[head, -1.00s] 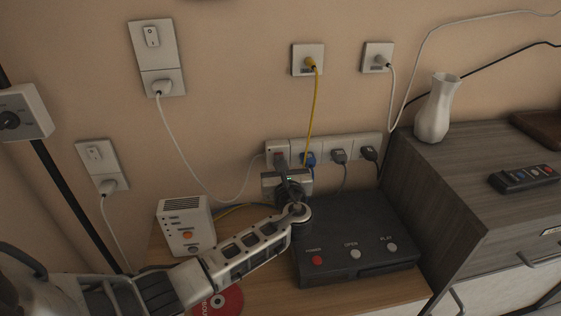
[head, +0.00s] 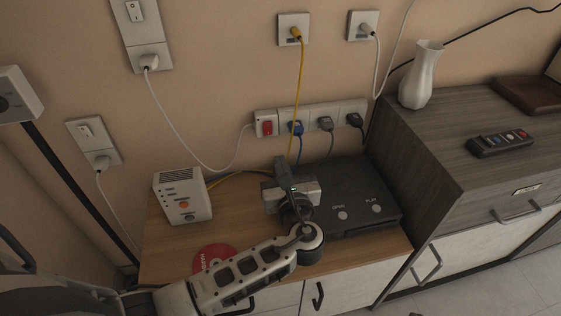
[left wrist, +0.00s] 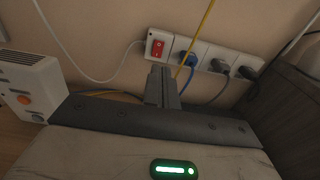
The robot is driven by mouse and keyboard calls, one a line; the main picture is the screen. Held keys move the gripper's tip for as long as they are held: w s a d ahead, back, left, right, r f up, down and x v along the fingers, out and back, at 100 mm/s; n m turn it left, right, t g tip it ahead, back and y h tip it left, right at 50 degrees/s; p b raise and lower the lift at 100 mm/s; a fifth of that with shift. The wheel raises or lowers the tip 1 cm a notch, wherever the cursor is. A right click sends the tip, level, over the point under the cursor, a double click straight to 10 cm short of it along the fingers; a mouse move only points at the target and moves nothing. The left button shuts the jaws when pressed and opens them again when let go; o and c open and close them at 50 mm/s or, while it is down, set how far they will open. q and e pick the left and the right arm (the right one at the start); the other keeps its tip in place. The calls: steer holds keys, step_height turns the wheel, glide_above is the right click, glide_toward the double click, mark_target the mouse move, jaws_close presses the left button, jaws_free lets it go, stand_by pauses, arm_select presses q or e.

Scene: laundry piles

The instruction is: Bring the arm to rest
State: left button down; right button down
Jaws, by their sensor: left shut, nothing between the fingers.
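My left arm comes in from the lower left in the head view. Its gripper (head: 281,162) is shut and empty. It is above the wooden cabinet top, over the left side of the black player box, with its fingers pointing toward the wall. In the left wrist view the closed fingers (left wrist: 161,84) point toward the white power strip (left wrist: 205,57), apart from it as far as I can tell. The strip's red switch (left wrist: 158,44) shows left of the blue plug. The arm and gripper hide part of the black box. My right gripper is not in view.
The black player box (head: 362,190) and a white router-like box (head: 181,196) stand on the wooden cabinet top (head: 160,245). A red disc (head: 212,257) lies in front. A grey dresser (head: 430,130) at right bears a white vase (head: 421,75) and a remote (head: 500,143). Cables hang along the wall.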

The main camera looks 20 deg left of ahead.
arm_select(q)
steer(key=s+d+f+n+g+h+p, duration=0.3)
steer(key=s+d+f+n+g+h, duration=0.1)
steer(key=s+f+n+h, duration=0.6)
steer(key=s+d+r+n+h+p, duration=0.1)
steer(key=s+r+n+h, duration=0.1)
steer(key=n, duration=0.6)
steer(key=s+d+r+n+h+p, duration=0.1)
steer(key=s+r+n+h, duration=0.1)
steer(key=s+n, duration=0.5)
steer(key=shift+d+r+n+t, duration=0.3)
steer(key=shift+r+n+t, duration=0.1)
steer(key=shift+r+n, duration=0.45)
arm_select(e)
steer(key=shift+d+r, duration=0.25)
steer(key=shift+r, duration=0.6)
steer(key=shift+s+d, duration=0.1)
